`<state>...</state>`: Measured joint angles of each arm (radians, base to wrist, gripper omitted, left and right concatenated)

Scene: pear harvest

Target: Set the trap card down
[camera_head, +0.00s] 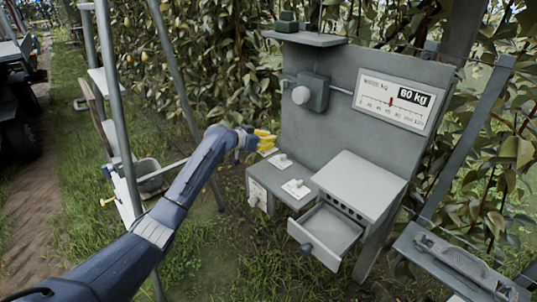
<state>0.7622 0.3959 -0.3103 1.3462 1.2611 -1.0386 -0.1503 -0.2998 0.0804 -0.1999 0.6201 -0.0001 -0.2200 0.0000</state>
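My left arm reaches in from the lower left, and its gripper (265,141) with yellow fingers is at the left edge of the grey upright panel, above a low grey box. The fingers are too small to tell whether they are open or shut, or whether they hold anything. Two small white cards with knob-like pieces lie on the box top, one behind (281,161) and one in front (298,189). I cannot tell which, if either, is the trap card. My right gripper is not in view.
The grey panel (350,85) carries a scale marked 60 kg (396,102) and a shelf (304,39). A grey cabinet (361,181) has an open, empty-looking drawer (326,234). A tray (415,240) stands lower right. A metal frame (118,110) stands left; foliage surrounds.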

